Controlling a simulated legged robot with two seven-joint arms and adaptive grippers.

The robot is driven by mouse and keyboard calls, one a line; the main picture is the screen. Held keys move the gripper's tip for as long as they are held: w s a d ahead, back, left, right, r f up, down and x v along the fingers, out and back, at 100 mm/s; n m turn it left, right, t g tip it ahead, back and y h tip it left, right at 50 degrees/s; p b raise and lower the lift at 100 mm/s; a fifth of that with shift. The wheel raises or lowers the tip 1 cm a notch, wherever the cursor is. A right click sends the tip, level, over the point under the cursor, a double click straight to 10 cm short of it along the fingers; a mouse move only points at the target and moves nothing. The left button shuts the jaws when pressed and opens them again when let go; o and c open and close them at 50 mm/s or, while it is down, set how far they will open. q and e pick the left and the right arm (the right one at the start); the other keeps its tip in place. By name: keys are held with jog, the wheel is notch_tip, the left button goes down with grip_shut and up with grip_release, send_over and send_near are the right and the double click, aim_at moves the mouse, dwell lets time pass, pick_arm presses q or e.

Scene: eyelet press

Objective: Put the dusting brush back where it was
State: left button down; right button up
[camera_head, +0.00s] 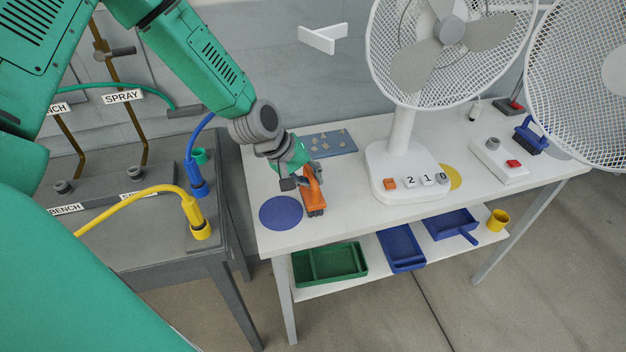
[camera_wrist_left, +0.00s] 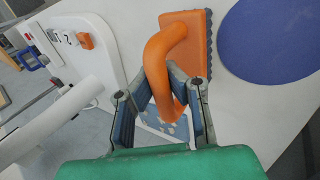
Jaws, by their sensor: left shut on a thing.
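An orange brush (camera_head: 315,199) with a looped handle is at the left end of the white table, just right of a flat blue disc (camera_head: 281,212). My left gripper (camera_head: 298,183) is shut on the brush's handle; the left wrist view shows the orange handle (camera_wrist_left: 163,55) between the fingers (camera_wrist_left: 160,105). The brush is beside the blue disc (camera_wrist_left: 272,40), not over it. I cannot tell whether its bristles touch the tabletop. A blue brush (camera_head: 530,137) stands at the table's right end by a grey disc. My right gripper is not in view.
A blue-grey plate with small pieces (camera_head: 330,144) lies behind the gripper. A switch box (camera_head: 498,162) is right. Trays (camera_head: 330,262) sit on the shelf below. A grey bench with hoses stands left.

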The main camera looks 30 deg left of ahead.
pick_arm(q)
jog(key=shift+d+f, duration=0.1)
jog(key=shift+f, duration=0.2)
jog(key=shift+d, duration=0.1)
jog(key=c, duration=1.7)
grip_release()
